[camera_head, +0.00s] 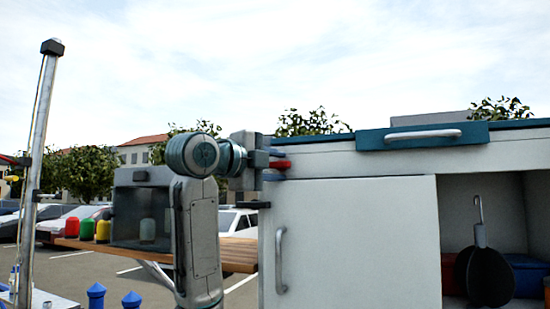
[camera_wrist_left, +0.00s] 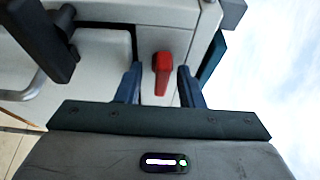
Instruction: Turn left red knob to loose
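The red knob (camera_head: 281,165) sticks out at the left end of the white cabinet's top, and it also shows in the left wrist view (camera_wrist_left: 162,72), its lever pointing toward my gripper. My left gripper (camera_head: 273,164) is at the knob, and its two blue fingers (camera_wrist_left: 160,80) are apart on either side of it. Gaps show between the knob and both fingers in the wrist view. My right gripper is not in view.
The white cabinet (camera_head: 350,230) fills the right, with a vertical door handle (camera_head: 280,260) below the knob and a teal panel with a grey handle (camera_head: 422,134) on top. A black pan (camera_head: 485,270) hangs in its open bay. A wooden plank (camera_head: 235,252) lies left, behind my arm.

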